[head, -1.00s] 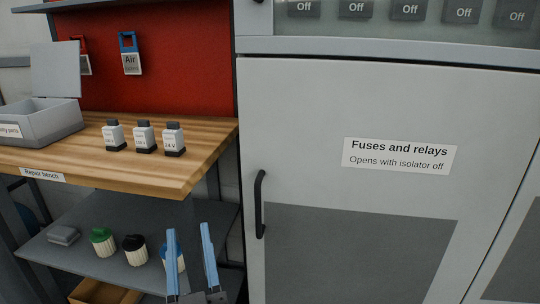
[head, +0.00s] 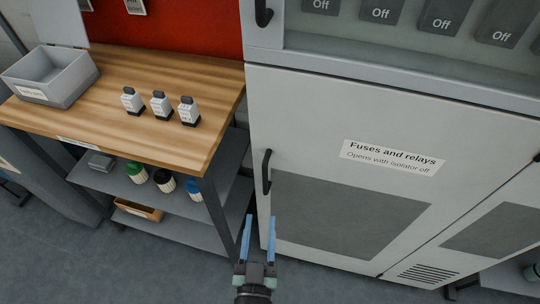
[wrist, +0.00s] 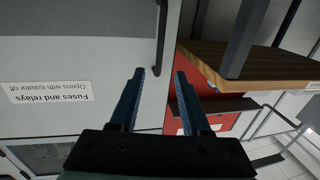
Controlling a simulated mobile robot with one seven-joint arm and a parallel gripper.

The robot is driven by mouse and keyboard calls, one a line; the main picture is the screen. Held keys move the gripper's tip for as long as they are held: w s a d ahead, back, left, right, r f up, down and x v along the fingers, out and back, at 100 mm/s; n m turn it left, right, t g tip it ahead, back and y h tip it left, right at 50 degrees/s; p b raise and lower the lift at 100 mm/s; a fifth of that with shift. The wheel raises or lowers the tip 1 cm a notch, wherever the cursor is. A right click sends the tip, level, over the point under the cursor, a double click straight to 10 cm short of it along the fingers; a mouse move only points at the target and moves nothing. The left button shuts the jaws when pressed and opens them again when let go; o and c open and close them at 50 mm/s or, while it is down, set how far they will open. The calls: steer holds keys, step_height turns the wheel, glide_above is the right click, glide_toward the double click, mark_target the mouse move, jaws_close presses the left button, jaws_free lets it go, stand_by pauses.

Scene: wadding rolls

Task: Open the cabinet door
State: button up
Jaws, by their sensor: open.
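The cabinet door (head: 345,118) is pale grey with a darker panel and a label, "Fuses and relays, Opens with isolator off". It is shut. Its black upright handle (head: 267,172) is on the left edge of the door. My gripper (head: 261,218) is open and empty, with two blue fingers just below the handle in the head view. In the wrist view the picture is upside down; the handle (wrist: 161,35) shows beyond the fingertips, about in line with the gap of my gripper (wrist: 160,74). The handle is not between the fingers.
Above the door is a row of switches (head: 381,14) reading Off. Floor (head: 150,265) is clear in front.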

mark_target(265, 179)
steer(key=w, duration=0.4)
steer(key=w+d, duration=0.1)
steer(key=w, duration=0.3)
steer(key=w+b, duration=0.1)
steer(key=w, duration=0.3)
steer(key=shift+w+d, duration=0.25)
steer(key=shift+w, duration=0.1)
steer(key=shift+c, duration=0.2)
jaws_close()
stand_by(0.8)
